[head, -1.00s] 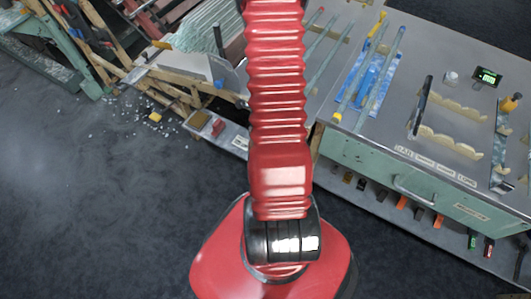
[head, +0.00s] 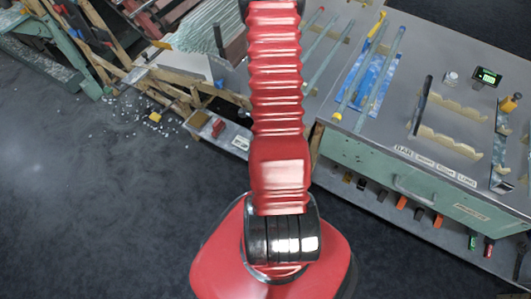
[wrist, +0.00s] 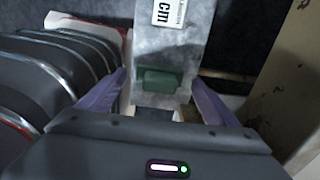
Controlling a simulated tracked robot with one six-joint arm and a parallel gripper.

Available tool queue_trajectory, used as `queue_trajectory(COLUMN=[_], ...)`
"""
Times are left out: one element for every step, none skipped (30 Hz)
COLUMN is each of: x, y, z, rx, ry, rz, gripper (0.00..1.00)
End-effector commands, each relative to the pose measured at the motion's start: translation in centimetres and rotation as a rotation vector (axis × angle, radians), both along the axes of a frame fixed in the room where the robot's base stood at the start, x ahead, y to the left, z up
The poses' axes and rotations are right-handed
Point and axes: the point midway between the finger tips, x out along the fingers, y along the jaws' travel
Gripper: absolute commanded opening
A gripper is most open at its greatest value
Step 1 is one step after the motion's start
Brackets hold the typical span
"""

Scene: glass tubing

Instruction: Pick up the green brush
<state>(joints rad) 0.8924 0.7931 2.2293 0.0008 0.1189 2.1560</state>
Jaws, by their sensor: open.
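In the wrist view the green brush (wrist: 160,80) shows as a small dark green block on a grey surface. My gripper (wrist: 159,78) is open, with one purple finger to the left of the green block and one to its right. I see a gap on both sides, and the fingers do not appear to touch it. The lower part of the brush is hard to make out in the dim light. In the head view I cannot make out the green brush or my gripper; my red arm fills the middle of the picture.
A beige panel (wrist: 282,85) stands at the right in the wrist view. In the head view a bench (head: 395,150) with glass tubes is to the right. Open floor (head: 90,220) lies left.

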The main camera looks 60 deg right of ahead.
Motion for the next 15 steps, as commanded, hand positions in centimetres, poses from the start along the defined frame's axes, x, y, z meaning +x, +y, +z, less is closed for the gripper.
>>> queue_trajectory(x=[0.0, 0.0, 0.0, 0.0, 0.0, 0.0, 0.0, 0.0, 0.0, 0.0, 0.0, 0.0, 0.0, 0.0, 0.0], y=[0.1, 0.1, 0.1, 0.1, 0.1, 0.0, 0.0, 0.0, 0.0, 0.0, 0.0, 0.0, 0.0, 0.0, 0.0], z=[-0.5, -0.8, -1.1, -1.3, -1.4, -1.6, -1.6, -1.7, -1.7, -1.7, -1.7, -1.7, -1.7, -1.7, -1.7], rx=[0.002, 0.002, 0.003, 0.002, 0.001, 0.001, 0.000, 0.000, 0.000, 0.000, 0.000, 0.000, 0.000, 0.000, 0.000], ry=[0.001, 0.001, 0.002, 0.001, 0.001, 0.000, 0.000, 0.000, 0.000, 0.000, 0.000, 0.000, 0.000, 0.000, 0.000], rz=[0.000, 0.000, 0.000, 0.000, 0.000, 0.000, 0.000, 0.000, 0.000, 0.000, 0.000, 0.000, 0.000, 0.000, 0.000], gripper=[0.84, 0.84, 0.84, 0.84, 0.84, 0.84, 0.84, 0.84, 0.84, 0.84, 0.84, 0.84, 0.84, 0.84, 0.84])
